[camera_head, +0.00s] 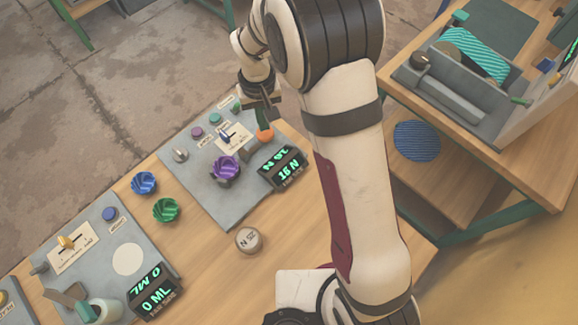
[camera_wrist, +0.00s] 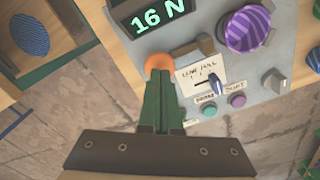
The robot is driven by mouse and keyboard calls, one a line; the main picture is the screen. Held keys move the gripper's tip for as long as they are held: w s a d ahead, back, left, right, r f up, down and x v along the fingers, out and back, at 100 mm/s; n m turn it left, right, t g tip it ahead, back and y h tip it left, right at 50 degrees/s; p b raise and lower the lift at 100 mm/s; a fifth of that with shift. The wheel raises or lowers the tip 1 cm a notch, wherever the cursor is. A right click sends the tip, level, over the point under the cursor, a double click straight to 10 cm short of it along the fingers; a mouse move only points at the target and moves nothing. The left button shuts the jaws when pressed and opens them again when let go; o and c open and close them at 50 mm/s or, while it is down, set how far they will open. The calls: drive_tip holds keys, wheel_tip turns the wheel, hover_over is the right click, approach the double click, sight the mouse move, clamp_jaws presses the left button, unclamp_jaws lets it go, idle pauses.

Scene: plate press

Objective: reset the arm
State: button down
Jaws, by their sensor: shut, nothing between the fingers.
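My gripper (camera_wrist: 162,78) is shut and empty. Its green fingers lie together and point at an orange knob (camera_wrist: 158,62), overlapping its near edge in the wrist view; I cannot tell if they touch. The knob also shows in the head view (camera_head: 265,134), at the end of a short brown arm (camera_head: 249,152) on the grey panel (camera_head: 207,205). The arm shows partly in the wrist view (camera_wrist: 192,48). A display (camera_head: 283,169) beside it reads 16 N. A blue slider lever (camera_wrist: 215,87) stands on a white label plate close by.
A purple fluted bowl (camera_head: 225,168) sits on the panel near the brown arm. Blue (camera_head: 144,183) and green (camera_head: 166,210) bowls and a round weight (camera_head: 249,240) stand on the wooden table. A second panel with a 0 ML display (camera_head: 153,291) is at lower left.

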drive_tip(key=shift+r, duration=1.1)
drive_tip(key=s+d+r+m+y, duration=0.1)
drive_tip(key=s+d+r+m, duration=0.2)
drive_tip(key=s+d+r, duration=0.3)
drive_tip(key=s+d+r+m, duration=0.2)
drive_tip(key=s+d+r, duration=0.3)
drive_tip(key=s, duration=0.4)
drive_tip(key=s+r+m, duration=0.1)
drive_tip(key=s+m, duration=0.2)
drive_tip(key=s, duration=0.7)
drive_tip(key=shift+s+d+m+y, duration=0.3)
drive_tip(key=shift+s+d+y, duration=0.05)
drive_tip(key=shift+d+y, duration=0.05)
